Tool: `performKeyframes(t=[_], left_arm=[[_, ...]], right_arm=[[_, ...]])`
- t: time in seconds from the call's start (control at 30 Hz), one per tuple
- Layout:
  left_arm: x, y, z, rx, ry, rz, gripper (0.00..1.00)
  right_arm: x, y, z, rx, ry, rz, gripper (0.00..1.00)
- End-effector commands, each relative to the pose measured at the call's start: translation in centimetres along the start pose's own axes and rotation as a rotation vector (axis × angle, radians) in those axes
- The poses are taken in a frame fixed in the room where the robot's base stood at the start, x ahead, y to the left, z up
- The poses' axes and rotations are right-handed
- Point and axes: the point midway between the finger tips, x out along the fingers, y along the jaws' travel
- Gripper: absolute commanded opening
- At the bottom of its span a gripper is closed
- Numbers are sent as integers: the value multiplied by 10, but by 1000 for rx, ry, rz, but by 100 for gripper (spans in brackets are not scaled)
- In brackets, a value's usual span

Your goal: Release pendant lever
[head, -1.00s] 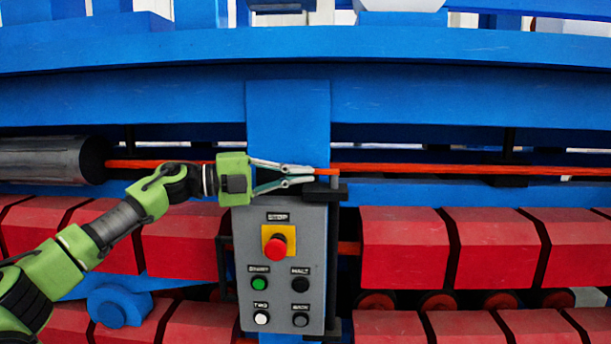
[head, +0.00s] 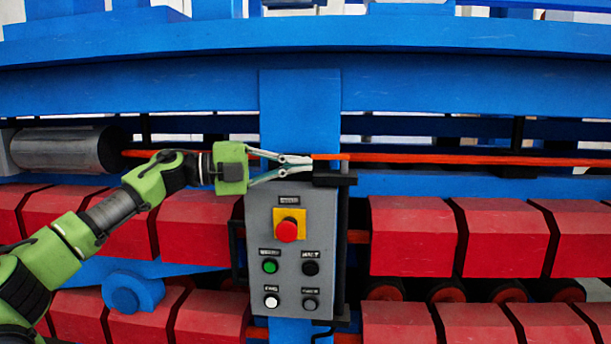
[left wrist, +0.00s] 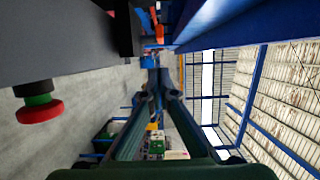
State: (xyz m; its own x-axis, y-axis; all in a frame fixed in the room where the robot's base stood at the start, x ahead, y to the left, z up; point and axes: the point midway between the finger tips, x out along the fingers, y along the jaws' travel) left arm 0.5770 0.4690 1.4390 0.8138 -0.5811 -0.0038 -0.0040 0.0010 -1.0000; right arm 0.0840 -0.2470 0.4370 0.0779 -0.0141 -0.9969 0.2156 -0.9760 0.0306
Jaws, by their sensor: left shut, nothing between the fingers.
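The grey pendant box (head: 299,262) hangs in front of a blue upright, with a red stop button (head: 287,230) on a yellow plate and several smaller buttons below. At its top right a black bracket (head: 335,180) carries a short upright pin (head: 345,167). A short orange bar (head: 328,157), which looks like the lever, meets the pin. My left gripper (head: 311,165) is shut and empty, its tips just left of the bar; I cannot tell whether they touch. In the left wrist view the fingers (left wrist: 151,62) converge, beside the pendant's side (left wrist: 65,45). My right gripper is not in view.
An orange rail (head: 480,159) runs behind, level with the bar. Red blocks (head: 410,235) line both sides of the pendant. A dark cylinder (head: 65,150) lies behind my left arm. Blue beams (head: 420,85) cross above. The red button also shows in the left wrist view (left wrist: 40,110).

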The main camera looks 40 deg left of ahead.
Motion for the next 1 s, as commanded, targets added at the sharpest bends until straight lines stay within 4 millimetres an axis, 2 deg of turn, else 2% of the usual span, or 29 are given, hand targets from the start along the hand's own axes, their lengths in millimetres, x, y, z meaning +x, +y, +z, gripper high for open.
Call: performKeyframes(t=[0.03,0.2,0.4,0.6,1.0], left_arm=[[-4,6,0,4,0,1,0],[-27,6,2,5,0,-2,0],[-56,4,4,4,0,-3,0],[-74,1,6,1,3,0,0],[-77,-1,6,1,3,0,0]], right_arm=[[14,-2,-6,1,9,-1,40],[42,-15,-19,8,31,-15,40],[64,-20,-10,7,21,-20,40],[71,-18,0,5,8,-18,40],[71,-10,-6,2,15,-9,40]])
